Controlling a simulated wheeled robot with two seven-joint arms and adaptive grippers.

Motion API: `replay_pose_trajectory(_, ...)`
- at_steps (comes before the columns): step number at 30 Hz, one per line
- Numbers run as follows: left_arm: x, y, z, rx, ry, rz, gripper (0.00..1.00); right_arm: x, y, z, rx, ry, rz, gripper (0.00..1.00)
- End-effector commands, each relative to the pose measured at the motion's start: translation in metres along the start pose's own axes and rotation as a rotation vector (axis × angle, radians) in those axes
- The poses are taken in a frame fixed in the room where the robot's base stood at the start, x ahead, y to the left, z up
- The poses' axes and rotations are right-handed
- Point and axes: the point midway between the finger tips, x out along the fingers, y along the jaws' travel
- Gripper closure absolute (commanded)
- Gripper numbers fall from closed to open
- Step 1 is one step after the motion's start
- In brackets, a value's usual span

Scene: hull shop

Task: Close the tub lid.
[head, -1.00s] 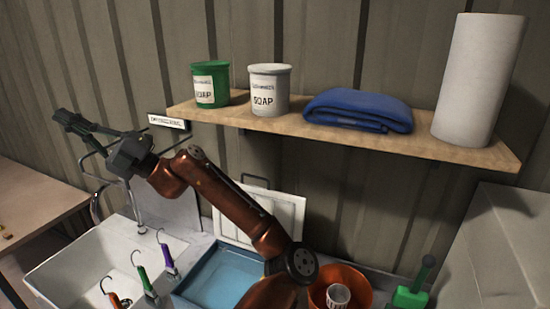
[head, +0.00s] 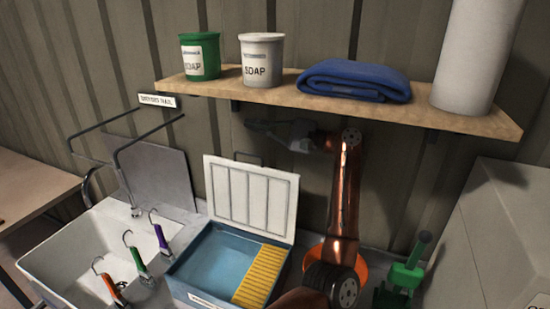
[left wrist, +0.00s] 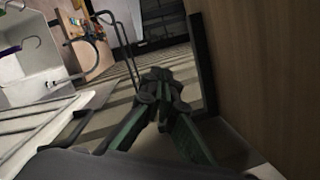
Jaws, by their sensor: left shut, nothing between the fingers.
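The blue tub (head: 183,275) stands on the counter right of the sink. Its white ribbed lid (head: 249,199) stands open, nearly upright at the tub's back edge, with a dark loop (head: 248,157) at its upper edge. A yellow ribbed piece lies inside the tub (head: 258,276) on the right. My left gripper (head: 258,128) is shut and empty, above the lid's upper edge and below the shelf. The left wrist view shows its closed dark fingers (left wrist: 165,88), with the white lid (left wrist: 40,130) at lower left, apart from them. My right gripper is not in view.
A wooden shelf (head: 400,112) above holds two soap tubs, a blue towel (head: 355,80) and a paper roll. The sink (head: 65,262) with several hooked tools is left. A metal rail projects above the sink.

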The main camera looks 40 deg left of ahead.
Motion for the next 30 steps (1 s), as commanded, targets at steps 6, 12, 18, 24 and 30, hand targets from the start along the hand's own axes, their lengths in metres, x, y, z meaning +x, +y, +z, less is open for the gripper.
replay_pose_trajectory(6,-0.107,0.037,-0.061,-0.414,0.125,0.070,1.00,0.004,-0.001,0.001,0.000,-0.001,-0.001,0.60)
replay_pose_trajectory(12,-0.146,0.066,-0.080,-0.571,0.143,0.125,1.00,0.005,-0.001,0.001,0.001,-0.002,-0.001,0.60)
replay_pose_trajectory(18,-0.135,0.072,-0.085,-0.596,0.142,0.137,1.00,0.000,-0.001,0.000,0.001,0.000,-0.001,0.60)
replay_pose_trajectory(24,-0.099,0.074,-0.090,-0.595,0.141,0.135,1.00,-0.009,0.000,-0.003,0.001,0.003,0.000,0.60)
replay_pose_trajectory(30,-0.069,0.076,-0.095,-0.595,0.142,0.134,1.00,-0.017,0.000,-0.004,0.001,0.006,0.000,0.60)
